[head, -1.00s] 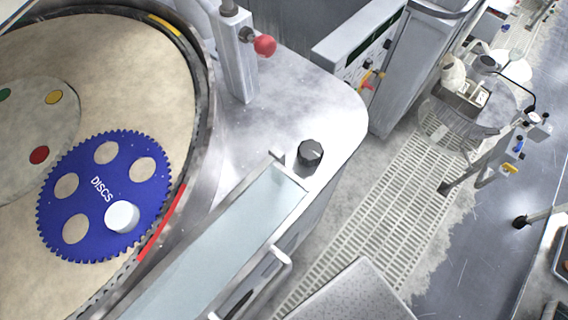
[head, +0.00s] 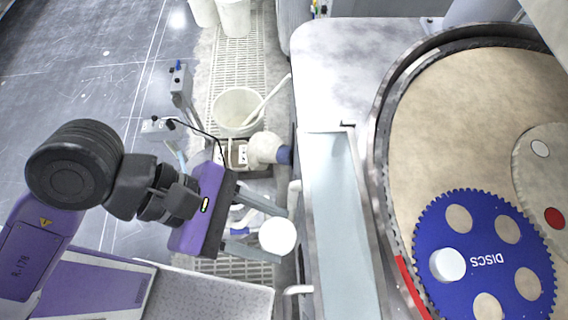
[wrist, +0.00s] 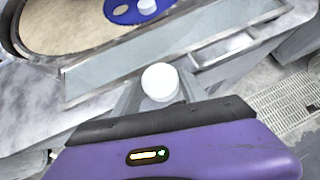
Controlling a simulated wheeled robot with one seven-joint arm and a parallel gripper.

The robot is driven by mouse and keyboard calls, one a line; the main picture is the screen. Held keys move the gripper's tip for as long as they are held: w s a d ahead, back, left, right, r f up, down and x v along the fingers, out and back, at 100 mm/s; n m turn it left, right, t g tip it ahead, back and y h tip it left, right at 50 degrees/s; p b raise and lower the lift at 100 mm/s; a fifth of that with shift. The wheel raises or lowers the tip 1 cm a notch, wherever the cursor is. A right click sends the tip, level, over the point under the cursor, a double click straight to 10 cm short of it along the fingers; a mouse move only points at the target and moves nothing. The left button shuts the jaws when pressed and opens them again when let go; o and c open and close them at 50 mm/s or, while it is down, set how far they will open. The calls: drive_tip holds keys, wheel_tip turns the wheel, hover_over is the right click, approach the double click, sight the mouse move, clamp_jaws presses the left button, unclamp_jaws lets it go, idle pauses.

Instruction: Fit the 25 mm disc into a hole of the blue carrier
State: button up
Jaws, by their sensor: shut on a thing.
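My gripper (head: 270,238) is shut on a white disc (head: 278,237), held in the air left of the polishing machine. The held disc also shows between the fingers in the wrist view (wrist: 160,82). The blue carrier (head: 484,227), toothed and marked DISCS, lies on the tan platen at the right of the head view, apart from my gripper. One white disc (head: 447,264) sits at its left hole. Its other holes show the tan platen through them. Part of the carrier shows at the top of the wrist view (wrist: 122,14).
A pale trough (head: 340,220) and the platen's raised rim (head: 378,150) lie between my gripper and the carrier. A round grey plate (head: 530,165) with coloured spots is beside the carrier. A white bucket (head: 238,108) and fittings stand behind my gripper.

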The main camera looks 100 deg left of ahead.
drive_tip(key=shift+w+a, duration=1.6)
drive_tip(key=shift+w, duration=3.6)
drive_tip(key=shift+w+a, duration=1.6)
drive_tip(key=shift+w, duration=3.65)
drive_tip(key=shift+w+a, duration=1.6)
drive_tip(key=shift+w, duration=3.6)
drive_tip(key=shift+a+f+x, duration=0.1)
drive_tip(key=shift+a+x, duration=0.15)
drive_tip(key=shift+x, duration=0.85)
drive_tip(key=shift+a+f+x, duration=0.1)
drive_tip(key=shift+a+x, duration=0.1)
drive_tip(key=shift+x, duration=0.9)
drive_tip(key=shift+s+f, duration=0.1)
drive_tip(key=shift+f, duration=1.55)
drive_tip(key=shift+f, duration=0.55)
drive_tip(key=o, duration=1.4)
drive_tip(key=shift+b+v, duration=0.45)
drive_tip(key=shift+v, duration=3.5)
